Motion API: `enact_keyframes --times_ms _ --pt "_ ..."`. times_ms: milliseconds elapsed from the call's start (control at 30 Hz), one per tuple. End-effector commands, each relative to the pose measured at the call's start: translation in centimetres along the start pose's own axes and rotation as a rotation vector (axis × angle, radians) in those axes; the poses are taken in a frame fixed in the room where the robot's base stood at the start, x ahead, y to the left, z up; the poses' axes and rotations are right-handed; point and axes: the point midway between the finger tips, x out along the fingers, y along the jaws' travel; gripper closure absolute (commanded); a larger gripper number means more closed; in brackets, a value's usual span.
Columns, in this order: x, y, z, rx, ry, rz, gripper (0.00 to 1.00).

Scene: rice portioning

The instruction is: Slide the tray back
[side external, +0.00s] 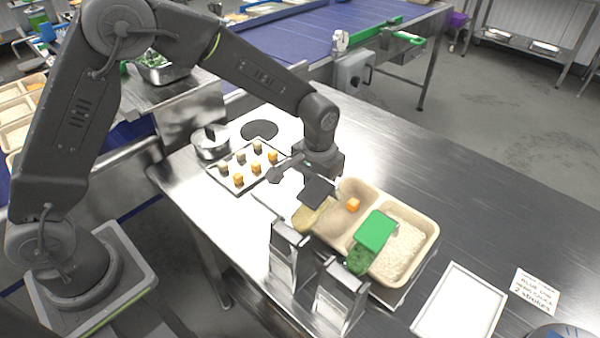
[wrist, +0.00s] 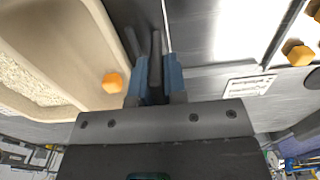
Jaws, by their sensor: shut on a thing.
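The beige compartment tray (side external: 432,232) lies on the steel table in the side view. White rice (side external: 402,250) fills its right compartment, and an orange cube (side external: 353,205) is in the left part. My gripper (side external: 318,192) is low at the tray's far left end. In the wrist view the tray's wall (wrist: 90,35) runs up beside my gripper (wrist: 155,80).
Two metal holders (side external: 285,258) (side external: 340,297) stand close in front. A white-topped tray (side external: 459,305) and a written card (side external: 537,294) lie right. The table behind the tray is clear.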

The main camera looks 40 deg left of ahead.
Motion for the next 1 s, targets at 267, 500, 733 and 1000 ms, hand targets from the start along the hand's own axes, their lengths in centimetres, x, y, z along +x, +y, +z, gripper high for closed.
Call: enact_keyframes --times_ms 267,500,733,1000 --pt "-0.2 0.7 -0.1 0.0 0.006 0.008 1.0" --pt "-0.2 0.7 -0.1 0.0 0.006 0.008 0.77" --pt "-0.1 0.5 -0.1 0.0 0.005 0.006 0.77" --pt "-1.4 0.5 -0.1 0.0 0.006 0.005 0.77"
